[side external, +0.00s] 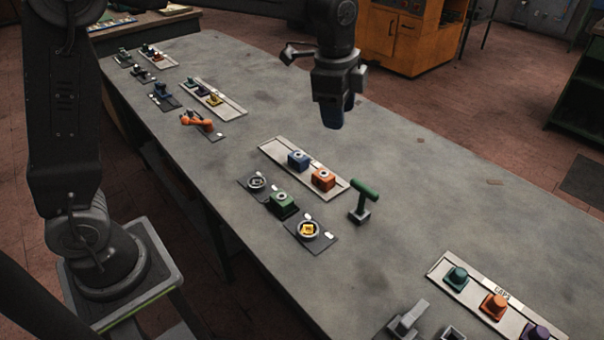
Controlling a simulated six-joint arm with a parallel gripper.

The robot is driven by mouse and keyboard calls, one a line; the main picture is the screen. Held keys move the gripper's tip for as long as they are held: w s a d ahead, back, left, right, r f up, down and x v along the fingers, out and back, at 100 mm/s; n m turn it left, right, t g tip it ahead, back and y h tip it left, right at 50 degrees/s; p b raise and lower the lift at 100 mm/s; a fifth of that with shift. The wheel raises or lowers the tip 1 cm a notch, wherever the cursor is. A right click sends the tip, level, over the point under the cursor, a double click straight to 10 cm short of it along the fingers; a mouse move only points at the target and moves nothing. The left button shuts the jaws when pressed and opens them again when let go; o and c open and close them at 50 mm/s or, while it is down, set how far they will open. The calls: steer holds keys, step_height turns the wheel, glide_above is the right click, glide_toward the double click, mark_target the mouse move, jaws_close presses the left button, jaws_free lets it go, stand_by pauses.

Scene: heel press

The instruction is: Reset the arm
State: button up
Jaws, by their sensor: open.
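My gripper (338,112) hangs pointing down above the grey workbench (400,220). It is open, with nothing visible between its fingers, and it is clear of the bench. It is beyond a light tray (271,147) that holds a blue block (299,159) and an orange block (323,179). A green T-handled tool (363,200) stands upright on the bench to the right of that tray. The gap between the fingers is mostly hidden from this side.
Dark pads with a green block (282,205) and a ring around a yellow piece (308,230) lie in front. A caps tray (438,268) with green, orange and purple caps is at lower right. Grey fixtures (408,320) stand at the bottom. The bench's right middle is clear.

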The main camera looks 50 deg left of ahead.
steer(key=s+a+n+t, duration=0.2)
steer(key=s+n, duration=0.4)
steer(key=s, duration=0.6)
steer(key=s+a+n+t, duration=0.2)
steer(key=s+a+n, duration=0.2)
steer(key=s+n, duration=0.3)
steer(key=shift+s+a+r, duration=0.15)
steer(key=shift+s+r, duration=0.15)
steer(key=shift+s, duration=2.05)
